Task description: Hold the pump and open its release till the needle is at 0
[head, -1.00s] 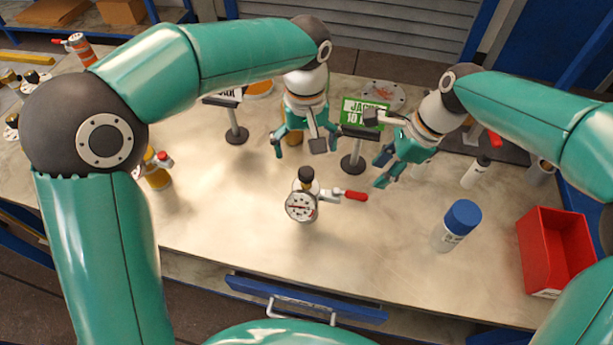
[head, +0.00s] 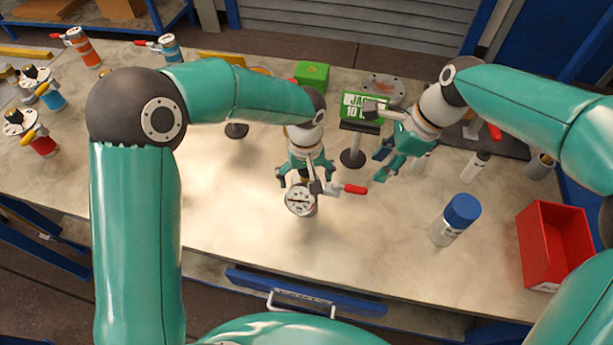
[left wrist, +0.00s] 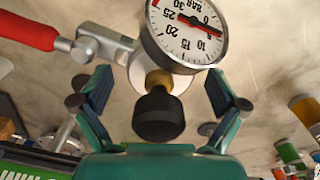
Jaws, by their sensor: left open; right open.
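The pump (head: 301,200) stands on the bench with a round white gauge facing me and a red-gripped lever (head: 355,189) sticking out to the right. In the left wrist view I see its gauge dial (left wrist: 188,30) with a red needle across the face; I cannot read its exact value. A black knob (left wrist: 158,115) on a brass neck sits beside the dial. My left gripper (head: 306,177) is open over the pump, with its fingers either side of the knob and neck, apart from them. My right gripper (head: 378,148) is open and empty to the right, above the bench.
A green sign (head: 362,106) on a stand is behind my grippers. A blue-capped bottle (head: 455,219) and a red bin (head: 553,247) stand at right. Several other lever-handled vessels, including a red one (head: 39,143), stand at left. The front middle of the bench is clear.

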